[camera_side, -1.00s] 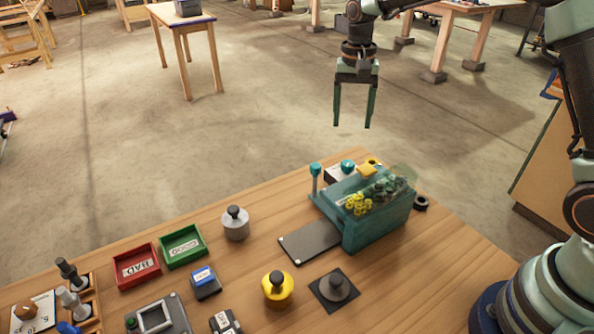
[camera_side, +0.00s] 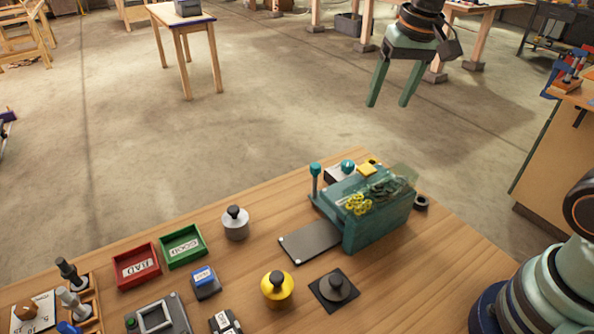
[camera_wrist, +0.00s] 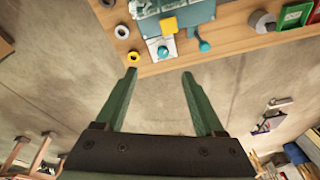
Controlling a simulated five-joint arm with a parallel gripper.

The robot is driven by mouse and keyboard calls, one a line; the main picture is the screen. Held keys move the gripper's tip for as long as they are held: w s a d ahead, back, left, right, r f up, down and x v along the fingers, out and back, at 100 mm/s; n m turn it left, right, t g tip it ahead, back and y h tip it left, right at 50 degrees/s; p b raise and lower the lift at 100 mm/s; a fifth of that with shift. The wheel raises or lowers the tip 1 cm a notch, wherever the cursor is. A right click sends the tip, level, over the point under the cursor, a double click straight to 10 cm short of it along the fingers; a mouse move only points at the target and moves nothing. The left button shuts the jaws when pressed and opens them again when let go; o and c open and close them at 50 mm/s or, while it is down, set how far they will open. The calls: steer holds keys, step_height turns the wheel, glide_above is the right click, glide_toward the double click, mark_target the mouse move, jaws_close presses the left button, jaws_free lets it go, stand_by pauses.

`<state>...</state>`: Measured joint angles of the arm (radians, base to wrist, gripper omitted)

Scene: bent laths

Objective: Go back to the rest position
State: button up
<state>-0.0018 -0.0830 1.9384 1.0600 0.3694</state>
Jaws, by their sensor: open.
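My gripper (camera_side: 388,103) is open and empty in the side view. It hangs high at the upper right, beyond the far edge of the table and clear of everything on it. Its two green fingers point down and lean slightly left.
The wooden table (camera_side: 450,260) holds a teal machine (camera_side: 375,220), a yellow knobbed weight (camera_side: 278,289), a grey knobbed weight (camera_side: 236,224), a red BAD tray (camera_side: 136,267) and a green GOOD tray (camera_side: 183,247). A wooden cabinet (camera_side: 555,150) stands at right. Floor lies below my gripper.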

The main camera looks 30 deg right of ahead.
steer(key=s+n+t, duration=0.3)
steer(key=s+n, duration=0.1)
steer(key=s, duration=0.6)
steer(key=shift+s+f, duration=0.15)
